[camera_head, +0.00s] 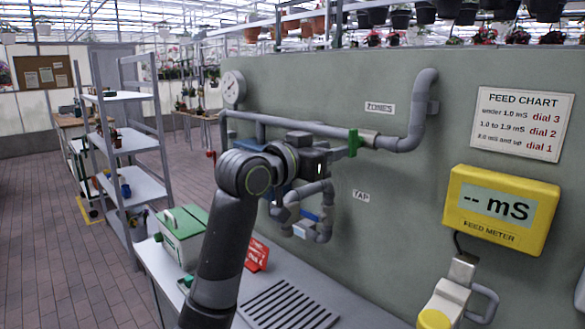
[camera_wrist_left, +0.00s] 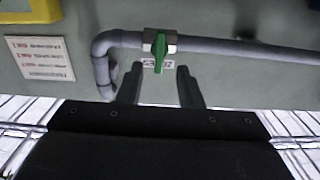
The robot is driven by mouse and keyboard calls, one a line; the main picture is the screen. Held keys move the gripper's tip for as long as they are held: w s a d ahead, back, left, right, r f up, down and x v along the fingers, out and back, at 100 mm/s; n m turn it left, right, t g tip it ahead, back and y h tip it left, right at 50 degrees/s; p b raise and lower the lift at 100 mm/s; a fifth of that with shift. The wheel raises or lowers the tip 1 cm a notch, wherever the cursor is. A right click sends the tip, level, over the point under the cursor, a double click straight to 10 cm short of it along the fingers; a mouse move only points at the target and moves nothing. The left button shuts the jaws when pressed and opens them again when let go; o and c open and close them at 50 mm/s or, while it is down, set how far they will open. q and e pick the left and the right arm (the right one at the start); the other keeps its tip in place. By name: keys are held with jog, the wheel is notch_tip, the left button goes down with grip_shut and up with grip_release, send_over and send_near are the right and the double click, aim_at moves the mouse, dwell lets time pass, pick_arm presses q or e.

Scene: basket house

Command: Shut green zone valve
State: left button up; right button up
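My left gripper (camera_head: 322,160) is just left of the handle in the head view. Its two fingers (camera_wrist_left: 160,72) are apart, with nothing held between them. I cannot tell how deep the handle lies relative to the fingertips. My right gripper is not in view.
A red valve handle (camera_head: 211,154) and a blue one (camera_head: 311,215) are on other pipes. A pressure gauge (camera_head: 232,88) is at upper left. The yellow feed meter (camera_head: 501,208) hangs at right. A green-lidded box (camera_head: 182,236) and drain grate (camera_head: 289,306) are below.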

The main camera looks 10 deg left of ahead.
pick_arm(q)
jog(key=b+v, duration=0.1)
jog(key=v, duration=0.8)
jog(key=shift+s+a+b, duration=0.2)
jog(key=shift+s+b, duration=0.05)
jog(key=shift+b, duration=0.1)
jog(key=shift+f, duration=0.15)
